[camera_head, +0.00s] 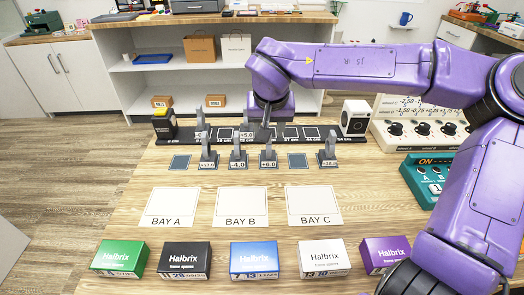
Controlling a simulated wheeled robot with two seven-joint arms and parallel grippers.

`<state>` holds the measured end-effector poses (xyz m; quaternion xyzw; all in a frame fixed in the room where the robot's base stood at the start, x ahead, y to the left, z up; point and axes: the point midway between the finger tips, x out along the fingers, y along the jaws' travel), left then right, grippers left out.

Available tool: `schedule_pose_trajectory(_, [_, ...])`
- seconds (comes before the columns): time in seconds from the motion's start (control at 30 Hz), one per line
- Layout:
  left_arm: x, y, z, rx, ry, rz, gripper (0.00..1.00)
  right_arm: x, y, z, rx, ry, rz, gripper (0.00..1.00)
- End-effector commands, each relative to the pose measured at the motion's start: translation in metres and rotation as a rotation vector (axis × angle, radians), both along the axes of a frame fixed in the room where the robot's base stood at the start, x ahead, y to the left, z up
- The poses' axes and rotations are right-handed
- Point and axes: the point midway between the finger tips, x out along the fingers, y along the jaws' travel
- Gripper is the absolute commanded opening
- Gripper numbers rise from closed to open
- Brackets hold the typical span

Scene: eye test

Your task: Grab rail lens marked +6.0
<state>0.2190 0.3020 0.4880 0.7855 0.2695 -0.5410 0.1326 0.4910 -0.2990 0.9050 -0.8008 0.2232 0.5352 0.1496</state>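The rail lens marked +6.0 (268,156) stands upright on the table, in the row in front of the dark rail (225,140). It is a grey holder with a white label on its foot. My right gripper (267,118) reaches in from the right on the purple arm and points down above and behind this lens, near the rail. It looks apart from the lens. Its fingers are small and dark, so I cannot tell whether they are open or shut. My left gripper is not in view.
Similar lenses stand close by: one marked -1.0 (238,156) to the left, one marked +18.0 (329,155) to the right. A +5.0 lens (247,129) is on the rail. Three white bay cards (240,203) lie in front, clear. Small Halbrix boxes (254,258) line the near edge.

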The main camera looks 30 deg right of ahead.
Motion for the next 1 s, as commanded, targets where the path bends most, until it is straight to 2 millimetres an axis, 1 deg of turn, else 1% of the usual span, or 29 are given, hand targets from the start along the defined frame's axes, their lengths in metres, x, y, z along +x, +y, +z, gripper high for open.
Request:
schedule_pose_trajectory(0.03, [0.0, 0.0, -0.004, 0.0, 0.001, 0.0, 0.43, 0.002, -0.002, -0.012, 0.0, 0.005, -0.002, 0.45])
schedule_pose_trajectory(0.1, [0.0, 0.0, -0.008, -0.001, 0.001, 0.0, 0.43, 0.007, -0.006, -0.025, 0.0, 0.004, -0.002, 0.45])
schedule_pose_trajectory(0.33, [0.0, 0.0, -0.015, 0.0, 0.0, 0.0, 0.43, 0.016, -0.013, -0.053, 0.0, 0.004, -0.005, 0.45])
schedule_pose_trajectory(0.5, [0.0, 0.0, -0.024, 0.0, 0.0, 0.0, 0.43, 0.027, -0.019, -0.082, 0.0, 0.004, -0.007, 0.45])
schedule_pose_trajectory(0.57, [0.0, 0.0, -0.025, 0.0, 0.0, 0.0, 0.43, 0.029, -0.02, -0.086, 0.0, 0.003, -0.006, 0.45])
schedule_pose_trajectory(0.73, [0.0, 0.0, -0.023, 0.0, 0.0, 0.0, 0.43, 0.029, -0.02, -0.085, -0.001, 0.0, -0.006, 0.45])
schedule_pose_trajectory(0.77, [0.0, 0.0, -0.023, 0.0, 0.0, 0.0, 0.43, 0.029, -0.02, -0.085, -0.001, 0.0, -0.006, 0.38])
schedule_pose_trajectory(0.8, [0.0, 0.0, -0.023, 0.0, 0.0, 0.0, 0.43, 0.029, -0.02, -0.085, -0.001, 0.0, -0.006, 0.25])
schedule_pose_trajectory(0.87, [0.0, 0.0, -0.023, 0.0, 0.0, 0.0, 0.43, 0.029, -0.02, -0.085, -0.001, 0.0, -0.006, 0.06])
schedule_pose_trajectory(0.9, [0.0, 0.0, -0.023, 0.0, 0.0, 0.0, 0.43, 0.029, -0.02, -0.085, -0.001, 0.0, -0.006, 0.0])
schedule_pose_trajectory(1.0, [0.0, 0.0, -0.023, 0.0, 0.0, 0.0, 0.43, 0.029, -0.02, -0.084, -0.001, 0.0, -0.006, 0.0])
